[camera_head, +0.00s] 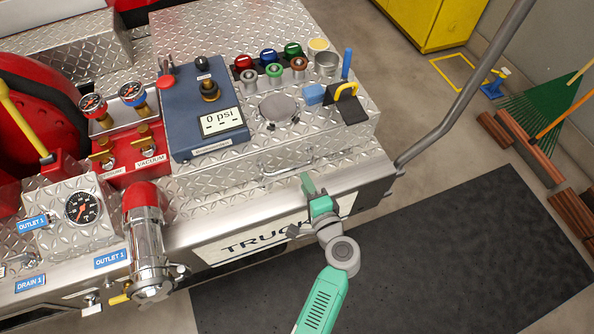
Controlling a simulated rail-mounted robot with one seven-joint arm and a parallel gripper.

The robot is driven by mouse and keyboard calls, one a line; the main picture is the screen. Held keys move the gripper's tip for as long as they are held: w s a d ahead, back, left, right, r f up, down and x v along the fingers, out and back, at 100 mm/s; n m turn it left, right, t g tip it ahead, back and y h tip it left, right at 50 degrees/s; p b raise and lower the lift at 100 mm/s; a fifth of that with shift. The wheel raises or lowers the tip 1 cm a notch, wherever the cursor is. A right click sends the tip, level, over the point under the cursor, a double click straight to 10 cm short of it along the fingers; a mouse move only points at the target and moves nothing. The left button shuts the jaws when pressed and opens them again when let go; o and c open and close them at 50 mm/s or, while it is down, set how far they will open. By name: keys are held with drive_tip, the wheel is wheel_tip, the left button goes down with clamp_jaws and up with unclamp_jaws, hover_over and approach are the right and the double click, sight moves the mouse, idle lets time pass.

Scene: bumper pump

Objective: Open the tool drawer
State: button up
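A thin metal handle (284,167) sits on the front face of the diamond-plate box, which I take to be the tool drawer (240,180). The drawer front looks flush with the box. My gripper (308,184), at the end of the green and grey arm, is just right of the handle and in front of the box face. Its fingers point up and away. I see no object in it, but its fingers overlap in this view, so their spacing is unclear. I cannot tell whether it touches the box.
Colored caps and fittings (274,66), a blue gauge panel (205,110) and a yellow-handled tool (347,97) stand on top. A grey rail (470,85) rises at right. Dark mat (440,265) lies open below.

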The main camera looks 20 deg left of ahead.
sight(297, 165)
drive_tip(key=b+x, duration=0.2)
drive_tip(key=x, duration=0.5)
drive_tip(key=shift+w+a, duration=0.25)
drive_tip(key=shift+w, duration=0.05)
clamp_jaws()
